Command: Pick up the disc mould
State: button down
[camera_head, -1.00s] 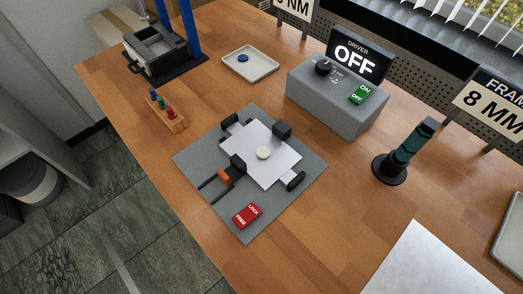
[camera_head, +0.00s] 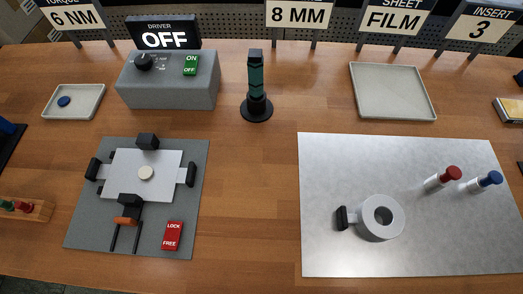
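What looks like the disc mould (camera_head: 364,226) is a short light-grey cylinder with a round hole in its top. It has a black handle (camera_head: 341,217) on its left side. It stands upright on the pale metal plate (camera_head: 320,155) at the right of the table, near the front edge. Nothing touches it from above. My gripper is not in view.
Red-topped (camera_head: 442,179) and blue-topped (camera_head: 484,182) pins are on the plate's right. A clamp fixture (camera_head: 90,235) lies left, with a driver box (camera_head: 168,80) behind it. A dark green driver (camera_head: 256,85) stands mid-table. An empty tray (camera_head: 395,92) sits behind the plate.

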aim_at(392, 215)
jog(key=z, duration=0.7)
jog(key=k+j+z, duration=0.15)
jog(key=j+z, duration=0.2)
jog(key=z, duration=0.15)
jog(key=k+j+z, duration=0.25)
jog(key=z, duration=0.2)
jog(key=k+j+z, duration=0.25)
jog(key=z, duration=0.25)
jog(key=k+j+z, duration=0.1)
jog(key=k+j, duration=0.15)
jog(key=k, duration=0.25)
jog(key=k+j, duration=0.2)
jog(key=k, duration=0.25)
jog(key=z, duration=0.05)
